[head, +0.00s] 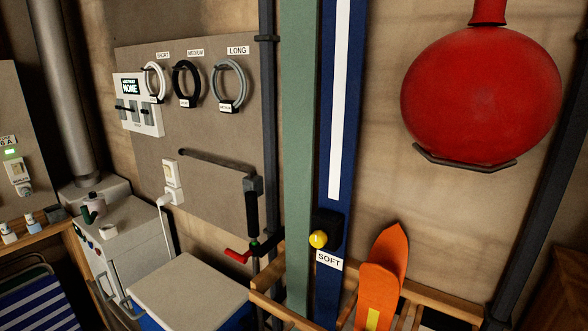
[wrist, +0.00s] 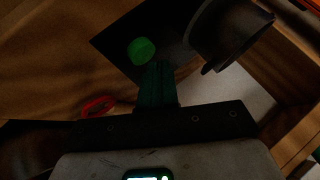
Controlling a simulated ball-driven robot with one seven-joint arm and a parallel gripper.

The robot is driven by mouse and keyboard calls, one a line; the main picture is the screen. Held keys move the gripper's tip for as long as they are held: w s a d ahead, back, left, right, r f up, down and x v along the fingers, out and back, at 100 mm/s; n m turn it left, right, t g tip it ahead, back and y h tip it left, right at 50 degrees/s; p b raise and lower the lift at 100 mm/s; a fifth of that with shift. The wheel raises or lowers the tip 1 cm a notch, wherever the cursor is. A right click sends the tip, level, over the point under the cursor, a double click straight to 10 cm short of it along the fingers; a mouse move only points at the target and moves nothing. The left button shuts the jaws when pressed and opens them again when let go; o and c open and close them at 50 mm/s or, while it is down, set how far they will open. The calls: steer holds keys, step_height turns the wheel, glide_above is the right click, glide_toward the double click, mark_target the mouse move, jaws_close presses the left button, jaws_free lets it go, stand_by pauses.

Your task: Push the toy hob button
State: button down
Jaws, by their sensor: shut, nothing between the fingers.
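In the wrist view, a dark square panel (wrist: 118,40) lies on a brown wooden surface; it looks like the toy hob. I cannot make out the hob or my gripper for certain in the head view.
A red ring (wrist: 98,107) lies left of my fingers. In the head view, a white cabinet (head: 130,240) with a kettle and cup stands at left. Skis (head: 300,130), a yellow knob (head: 318,239) labelled SOFT and a red round pan-like object (head: 482,95) are further right.

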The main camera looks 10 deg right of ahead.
steer(key=shift+r+p, duration=2.1)
steer(key=shift+r, duration=0.55)
